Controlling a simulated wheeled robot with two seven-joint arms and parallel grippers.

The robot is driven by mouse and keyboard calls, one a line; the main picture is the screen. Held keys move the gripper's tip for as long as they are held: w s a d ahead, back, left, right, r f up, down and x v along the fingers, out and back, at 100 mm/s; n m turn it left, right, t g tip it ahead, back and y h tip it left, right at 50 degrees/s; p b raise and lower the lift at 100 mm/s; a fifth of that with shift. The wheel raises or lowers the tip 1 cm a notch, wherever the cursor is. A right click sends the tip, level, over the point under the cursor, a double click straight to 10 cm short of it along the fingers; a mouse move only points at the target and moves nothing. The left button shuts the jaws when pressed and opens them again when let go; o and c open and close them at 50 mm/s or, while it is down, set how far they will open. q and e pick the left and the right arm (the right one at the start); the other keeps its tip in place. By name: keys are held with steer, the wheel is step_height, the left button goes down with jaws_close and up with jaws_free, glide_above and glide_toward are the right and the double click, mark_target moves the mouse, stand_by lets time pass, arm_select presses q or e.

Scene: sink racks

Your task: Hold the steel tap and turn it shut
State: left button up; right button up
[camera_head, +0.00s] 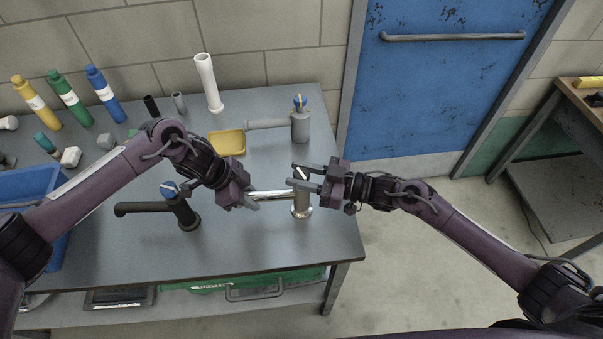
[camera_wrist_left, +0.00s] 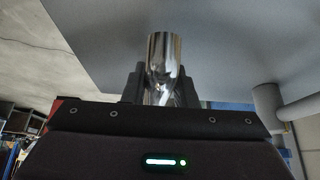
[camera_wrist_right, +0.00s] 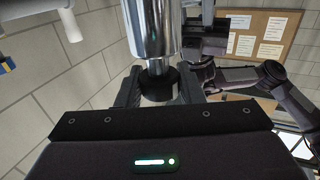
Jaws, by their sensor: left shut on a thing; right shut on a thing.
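The steel tap (camera_head: 302,207) stands near the right end of the grey bench, its shiny spout (camera_head: 270,194) pointing left. My left gripper (camera_head: 251,196) is shut on the spout near its free end; in the left wrist view the chrome tube (camera_wrist_left: 164,52) sits between the fingers. My right gripper (camera_head: 305,178) reaches in from the right at the top of the tap and is shut on its dark knob (camera_wrist_right: 158,84). The fingers hide part of the knob; a pale pointer mark shows between them in the head view.
A black tap (camera_head: 180,208) with a blue knob stands left, close to my left forearm. A grey tap (camera_head: 300,122) stands behind. A yellow tray (camera_head: 227,143), a white pipe (camera_head: 208,82), several bottles and a blue bin (camera_head: 30,183) are on the bench. Floor at right is clear.

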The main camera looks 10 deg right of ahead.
steer(key=shift+s+a+f+m+t+h, duration=0.1)
steer(key=shift+m+t+h, duration=0.2)
steer(key=shift+t, duration=0.2)
steer(key=shift+s+m+t+h, duration=0.1)
steer(key=shift+m+t+h, duration=0.1)
steer(key=shift+m+t, duration=0.25)
steer(key=shift+c, duration=0.4)
steer(key=shift+w+m+t+h, duration=0.15)
steer(key=shift+m+t+h, duration=1.3)
steer(key=shift+t, duration=0.5)
steer(key=o, duration=1)
steer(key=shift+c, duration=0.2)
steer(key=v, duration=1.2)
arm_select(q)
steer(key=o, duration=1)
